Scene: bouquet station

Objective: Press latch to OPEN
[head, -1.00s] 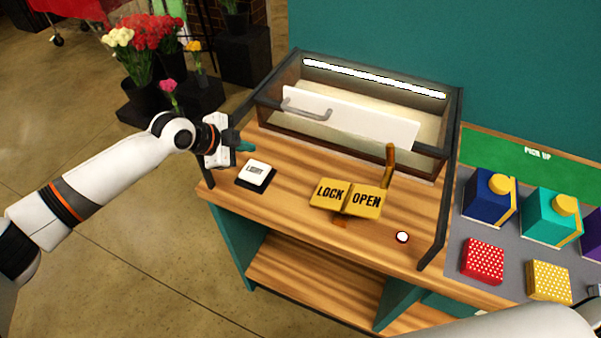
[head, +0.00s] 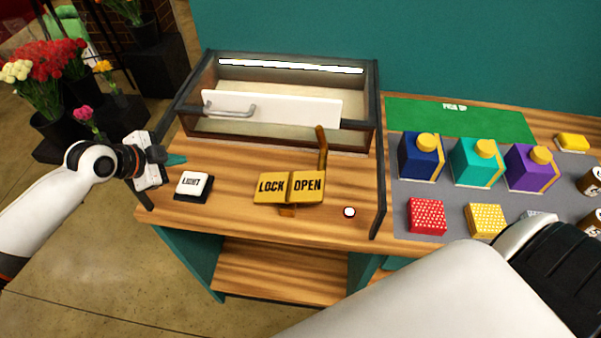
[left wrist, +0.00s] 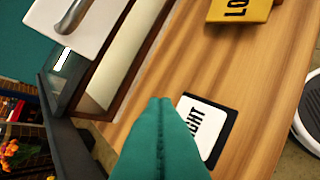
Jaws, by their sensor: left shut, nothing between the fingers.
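The yellow latch rocker (head: 289,187) has a LOCK half on the left and an OPEN half (head: 308,187) on the right. It sits on the wooden counter, with an upright brown-yellow lever (head: 322,148) behind it. In the left wrist view only the LOCK end (left wrist: 238,8) shows, at the top edge. My left gripper (head: 178,160) is shut and empty, at the counter's left side, behind the LIGHT switch and well left of the latch. Its teal fingers (left wrist: 160,140) show together in the left wrist view. My right arm crosses the lower right; its fingertips are not visible.
A white LIGHT switch (head: 194,184) lies between my left gripper and the latch. A glass-walled case with a white handled panel (head: 290,108) stands behind. A small white button (head: 349,212) is right of the latch. Colored boxes stand on the grey mat (head: 410,234).

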